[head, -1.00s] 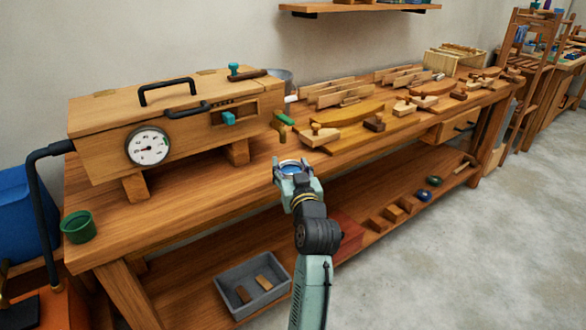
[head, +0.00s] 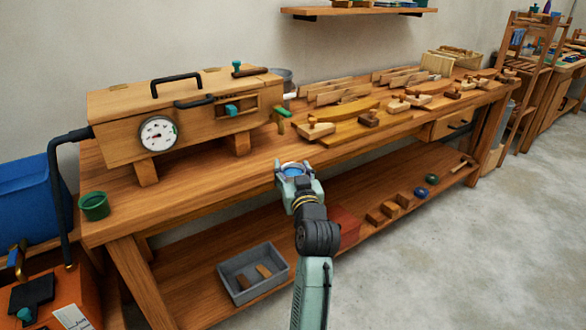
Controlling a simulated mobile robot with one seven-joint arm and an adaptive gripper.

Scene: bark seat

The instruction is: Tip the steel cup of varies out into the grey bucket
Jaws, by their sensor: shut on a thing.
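My gripper (head: 293,176) is shut on a small round cup, the steel cup (head: 292,168), held in front of the workbench's front edge in the head view. The cup's rim faces up toward the camera and blue shows inside it; what the contents are is too small to tell. The fingers and wrist hide most of its side. A grey bucket-like vessel (head: 284,75) stands on the bench behind the wooden box, mostly hidden by it. I cannot tell for sure whether it is the grey bucket.
The wooden box (head: 190,128) with a dial stands on the bench (head: 200,190). Wooden tools fill the right half. A grey tray (head: 226,285) with blocks sits on the lower shelf. The floor at right is clear.

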